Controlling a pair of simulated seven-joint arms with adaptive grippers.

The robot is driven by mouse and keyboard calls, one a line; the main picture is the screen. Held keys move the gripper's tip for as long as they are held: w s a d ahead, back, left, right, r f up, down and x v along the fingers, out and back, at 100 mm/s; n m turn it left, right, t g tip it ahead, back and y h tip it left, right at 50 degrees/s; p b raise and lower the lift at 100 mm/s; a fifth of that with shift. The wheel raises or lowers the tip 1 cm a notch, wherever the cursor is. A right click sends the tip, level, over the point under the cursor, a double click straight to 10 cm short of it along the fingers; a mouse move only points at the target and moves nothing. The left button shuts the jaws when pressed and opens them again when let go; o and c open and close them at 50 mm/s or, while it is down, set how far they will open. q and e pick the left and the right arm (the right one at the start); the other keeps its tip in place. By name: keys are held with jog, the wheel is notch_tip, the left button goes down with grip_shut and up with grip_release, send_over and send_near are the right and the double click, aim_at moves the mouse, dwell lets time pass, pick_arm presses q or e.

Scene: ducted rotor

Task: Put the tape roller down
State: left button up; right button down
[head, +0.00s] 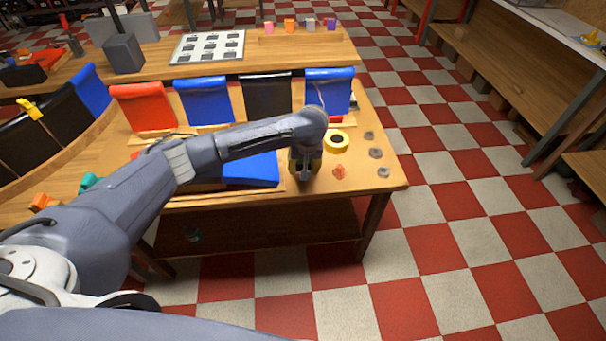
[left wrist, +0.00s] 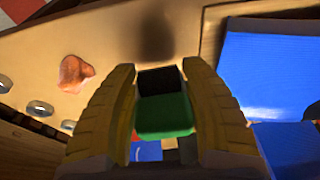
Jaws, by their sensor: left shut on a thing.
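My left gripper (head: 304,172) is over the right part of the wooden table (head: 388,160). In the left wrist view its yellow fingers (left wrist: 160,82) are shut on a green and black object (left wrist: 165,112), which I take to be the tape roller. In the head view my arm and gripper mostly hide this object. I cannot tell whether it touches the tabletop. A dark shadow lies on the wood just beyond it in the wrist view. My right gripper is not in view.
A yellow ring (head: 336,141), an orange-red lump (head: 338,172) and several grey discs (head: 375,153) lie right of my gripper. A blue piece (head: 252,170) lies to its left. Red (head: 145,106), blue and black bins line the back. The table's front edge is close.

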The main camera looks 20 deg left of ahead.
pick_arm(q)
jog(key=shift+s+d+x, duration=0.15)
jog(key=shift+s+x, duration=0.05)
jog(key=shift+x, duration=0.7)
jog(key=shift+s+d+x, duration=0.1)
jog(key=shift+s+x, duration=0.05)
jog(key=shift+x, duration=0.8)
jog(key=shift+f, duration=0.2)
jog(key=o, duration=1.5)
jog(key=v, duration=1.2)
jog(key=shift+s, duration=0.1)
